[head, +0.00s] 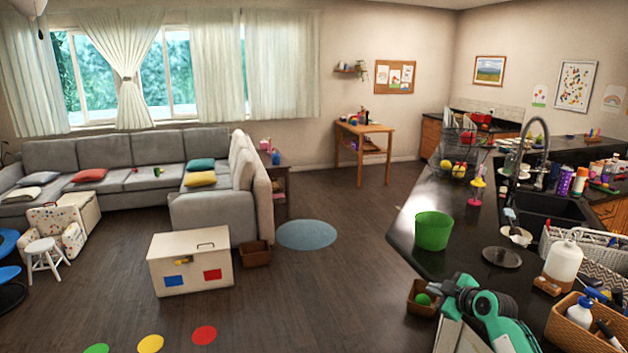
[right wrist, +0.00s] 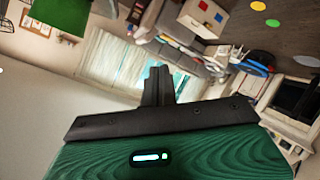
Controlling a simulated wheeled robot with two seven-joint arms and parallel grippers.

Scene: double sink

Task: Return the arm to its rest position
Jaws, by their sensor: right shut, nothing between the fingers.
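My right arm (head: 490,318), green, white and black, rises from the bottom edge of the head view, in front of the dark counter. In the right wrist view my right gripper (right wrist: 158,72) shows its dark fingers together, with nothing between them. It touches nothing that I can see, and the room shows tilted and upside down behind it. My left arm and gripper are not in view.
The dark counter (head: 465,225) holds a green bucket (head: 433,231), a round dark lid (head: 502,257), a white pump bottle (head: 562,265) and a wicker basket (head: 563,330) close to my right arm. A small brown box (head: 413,305) with a green ball stands left of it. Open floor lies further left.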

